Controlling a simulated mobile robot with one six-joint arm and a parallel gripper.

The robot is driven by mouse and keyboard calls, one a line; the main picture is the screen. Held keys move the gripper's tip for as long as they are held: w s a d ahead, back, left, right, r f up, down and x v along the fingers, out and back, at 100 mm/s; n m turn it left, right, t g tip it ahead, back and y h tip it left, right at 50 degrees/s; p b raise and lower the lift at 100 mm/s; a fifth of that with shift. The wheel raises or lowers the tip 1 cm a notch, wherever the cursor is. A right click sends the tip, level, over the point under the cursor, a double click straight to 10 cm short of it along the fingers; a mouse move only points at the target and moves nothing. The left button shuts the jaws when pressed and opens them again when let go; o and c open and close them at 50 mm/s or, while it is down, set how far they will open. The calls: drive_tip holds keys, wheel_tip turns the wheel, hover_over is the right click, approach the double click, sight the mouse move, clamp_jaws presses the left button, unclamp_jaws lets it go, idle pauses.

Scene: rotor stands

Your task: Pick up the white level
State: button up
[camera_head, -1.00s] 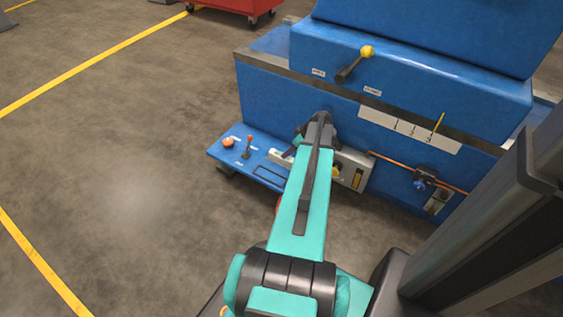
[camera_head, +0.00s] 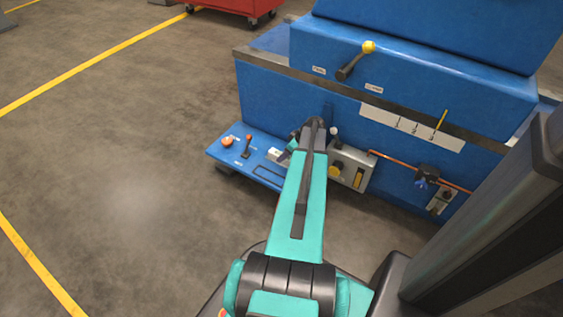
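A small whitish block (camera_head: 275,154), which may be the white level, sits on the low blue shelf (camera_head: 213,154) just left of my gripper. It is too small and partly covered for me to be sure what it is. My gripper (camera_head: 286,158) is at the far end of my teal arm, low over the right part of the shelf and close to the whitish block. My arm's wrist hides most of it, so I cannot see whether its fingers are apart or touch anything.
The blue machine (camera_head: 270,105) stands behind the shelf. A red button (camera_head: 227,142) and a small lever (camera_head: 248,146) are on the shelf's left. A grey valve box (camera_head: 352,166) with a white knob is right of my wrist. The floor (camera_head: 120,180) at left is clear.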

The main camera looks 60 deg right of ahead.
drive_tip(key=shift+w+f, duration=0.35)
drive_tip(key=shift+f, duration=0.25)
drive_tip(key=shift+f+b, duration=0.25)
drive_tip(key=shift+b, duration=0.05)
idle(0.6)
clamp_jaws()
